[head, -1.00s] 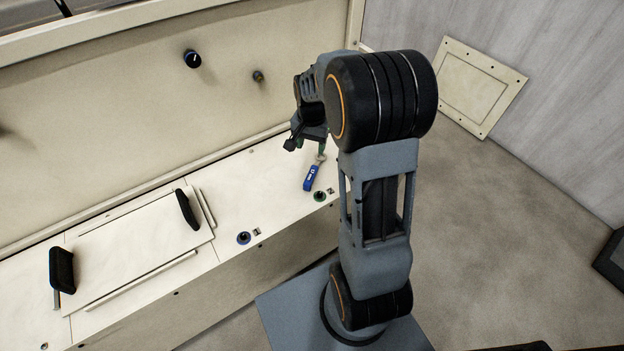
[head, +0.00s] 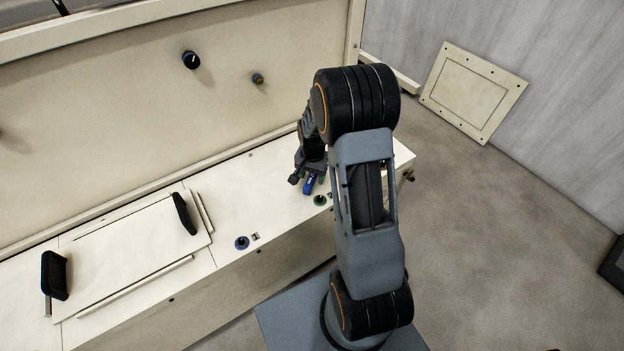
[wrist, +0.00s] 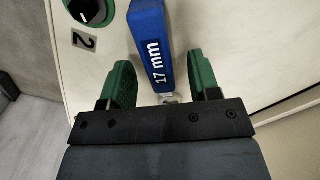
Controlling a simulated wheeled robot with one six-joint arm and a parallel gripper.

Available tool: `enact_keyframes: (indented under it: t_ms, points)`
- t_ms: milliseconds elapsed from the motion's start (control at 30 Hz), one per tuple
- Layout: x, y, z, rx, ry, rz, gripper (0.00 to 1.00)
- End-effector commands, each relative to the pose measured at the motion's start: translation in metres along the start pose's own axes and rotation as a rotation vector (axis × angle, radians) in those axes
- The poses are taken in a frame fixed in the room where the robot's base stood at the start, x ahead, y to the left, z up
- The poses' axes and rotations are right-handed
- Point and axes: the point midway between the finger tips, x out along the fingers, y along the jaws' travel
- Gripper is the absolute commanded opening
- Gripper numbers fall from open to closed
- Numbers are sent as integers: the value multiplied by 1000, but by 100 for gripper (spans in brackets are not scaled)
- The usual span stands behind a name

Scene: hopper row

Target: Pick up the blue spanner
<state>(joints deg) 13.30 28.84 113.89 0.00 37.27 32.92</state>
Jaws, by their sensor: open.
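The blue spanner (wrist: 150,45) lies on the cream bench top, its blue handle marked "17 mm" in the wrist view. My gripper (wrist: 160,80) is open, with one green finger on each side of the handle and a gap to each. The spanner's metal end is mostly hidden under the gripper. In the head view the blue handle (head: 308,185) shows just below my gripper (head: 312,178). I cannot tell the exact height of the fingertips above the bench.
A black knob on a green base (wrist: 88,10), beside a "2" label, is close to the spanner. A blue-based knob (head: 242,243) is farther left. A panel with two black handles (head: 130,245) lies on the left bench. The back wall (head: 130,120) rises behind.

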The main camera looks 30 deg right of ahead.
Motion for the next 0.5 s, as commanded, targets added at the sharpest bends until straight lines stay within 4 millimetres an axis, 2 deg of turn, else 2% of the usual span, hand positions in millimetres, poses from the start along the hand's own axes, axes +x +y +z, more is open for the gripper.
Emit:
enact_keyframes:
  t_ms: [100, 367, 500]
  points:
    - [9, 0, 0, 0, -1, 1, 56]
    - [10, 0, 0, 0, 0, 0, 56]
    - [10, 0, 0, 0, 0, 0, 44]
